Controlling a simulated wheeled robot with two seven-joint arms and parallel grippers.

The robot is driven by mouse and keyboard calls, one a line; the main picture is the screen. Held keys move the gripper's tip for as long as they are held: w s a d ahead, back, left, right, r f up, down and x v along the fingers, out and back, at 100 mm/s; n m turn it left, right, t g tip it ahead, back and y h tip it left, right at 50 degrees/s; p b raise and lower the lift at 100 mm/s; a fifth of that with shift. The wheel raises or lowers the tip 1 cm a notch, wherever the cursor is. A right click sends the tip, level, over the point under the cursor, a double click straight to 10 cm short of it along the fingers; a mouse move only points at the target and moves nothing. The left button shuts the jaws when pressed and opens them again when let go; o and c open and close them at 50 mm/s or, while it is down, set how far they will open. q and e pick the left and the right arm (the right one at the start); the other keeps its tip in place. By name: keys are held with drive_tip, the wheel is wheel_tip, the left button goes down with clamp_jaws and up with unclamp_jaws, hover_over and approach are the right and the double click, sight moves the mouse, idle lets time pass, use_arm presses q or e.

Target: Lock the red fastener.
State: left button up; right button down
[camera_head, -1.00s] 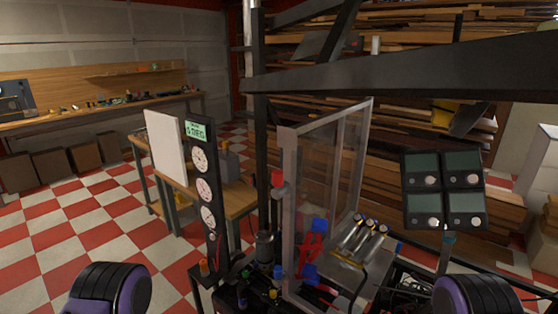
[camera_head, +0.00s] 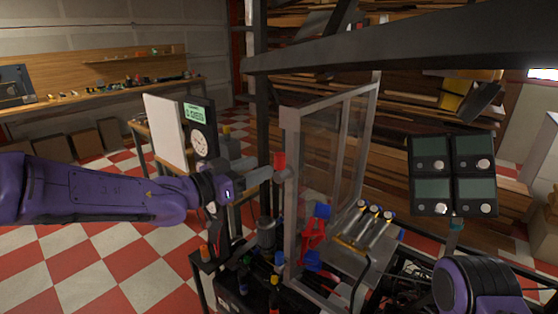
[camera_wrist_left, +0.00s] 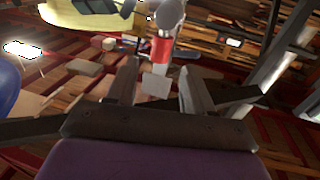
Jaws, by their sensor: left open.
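The red fastener (camera_head: 279,161) is a small red block at the upper left edge of the clear framed door (camera_head: 325,165). In the left wrist view the red fastener (camera_wrist_left: 161,49) is a red piece with a pale part below and a grey round end above. My left gripper (camera_head: 263,173) reaches in from the left, close to the red fastener. In the left wrist view its two fingers (camera_wrist_left: 160,86) are apart, with the fastener beyond the tips, roughly in line with the gap. I cannot tell whether they touch it. My right gripper is out of view.
A dark gauge panel (camera_head: 199,135) stands behind my left arm. Below are a red part with blue caps (camera_head: 313,235) and several silver cylinders (camera_head: 373,228). A four-screen display (camera_head: 453,172) stands at right. A dark beam (camera_head: 400,60) crosses above.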

sight(275, 161)
use_arm(q)
drive_tip(key=p+x, duration=0.1)
drive_tip(key=x, duration=0.6)
drive_tip(key=shift+w+d+f, duration=0.1)
drive_tip(key=shift+w+d, duration=0.1)
drive_tip(key=shift+w, duration=0.05)
clamp_jaws()
